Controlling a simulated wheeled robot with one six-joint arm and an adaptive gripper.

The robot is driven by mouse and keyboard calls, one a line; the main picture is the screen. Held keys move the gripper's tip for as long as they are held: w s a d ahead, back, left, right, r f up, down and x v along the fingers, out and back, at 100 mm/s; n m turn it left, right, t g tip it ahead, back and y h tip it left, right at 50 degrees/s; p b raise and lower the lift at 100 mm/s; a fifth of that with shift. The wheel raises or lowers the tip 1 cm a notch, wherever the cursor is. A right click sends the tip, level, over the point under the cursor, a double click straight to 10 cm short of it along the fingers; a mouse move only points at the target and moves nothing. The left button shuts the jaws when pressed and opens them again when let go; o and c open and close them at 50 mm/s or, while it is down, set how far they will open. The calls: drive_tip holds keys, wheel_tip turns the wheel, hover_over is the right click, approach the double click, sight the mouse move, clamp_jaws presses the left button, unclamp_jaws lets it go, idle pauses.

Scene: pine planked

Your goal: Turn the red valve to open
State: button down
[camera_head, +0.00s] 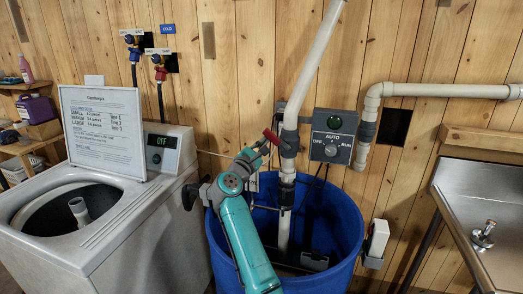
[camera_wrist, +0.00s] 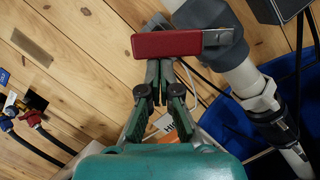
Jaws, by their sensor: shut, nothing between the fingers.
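A red lever handle (camera_head: 271,137) sits on the white vertical pipe (camera_head: 287,160) above the blue barrel. In the wrist view the red handle (camera_wrist: 165,44) lies level across the picture, its metal end joining the grey pipe fitting at the right. My gripper (camera_head: 262,148) is close to the handle in the head view. In the wrist view my gripper (camera_wrist: 160,68) is shut and empty, its fingertips just below the handle's lower edge. I cannot tell whether they touch it. A smaller red valve (camera_head: 160,74) is on the wall above the washer, far from my gripper.
The blue barrel (camera_head: 340,220) stands under the pipe and my arm. A grey control box (camera_head: 333,136) with a green lamp is right of the pipe. The washer (camera_head: 95,240) with its raised lid is at left, a steel sink (camera_head: 482,200) at right.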

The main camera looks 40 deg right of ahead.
sight(271, 133)
drive_tip(key=m, duration=0.1)
drive_tip(key=r+m, duration=0.1)
drive_tip(key=m, duration=0.1)
drive_tip(key=s+r+m, duration=0.1)
drive_tip(key=shift+d+r+g, duration=0.25)
drive_tip(key=shift+d+g, duration=0.15)
drive_tip(key=shift+s+d+r+m+g, duration=0.15)
drive_tip(key=shift+r+m, duration=0.05)
drive_tip(key=shift+m, duration=0.35)
drive_tip(key=shift+s+d+r+m+g, duration=0.1)
drive_tip(key=shift+s+r+m+g, duration=0.1)
drive_tip(key=shift+m, duration=0.35)
drive_tip(key=m, duration=0.1)
drive_tip(key=s+d+r+m+y, duration=0.1)
drive_tip(key=shift+s+d+r+m+g, duration=0.2)
drive_tip(key=shift+s+m+g, duration=0.1)
drive_tip(key=shift+m, duration=0.1)
drive_tip(key=shift+s, duration=0.1)
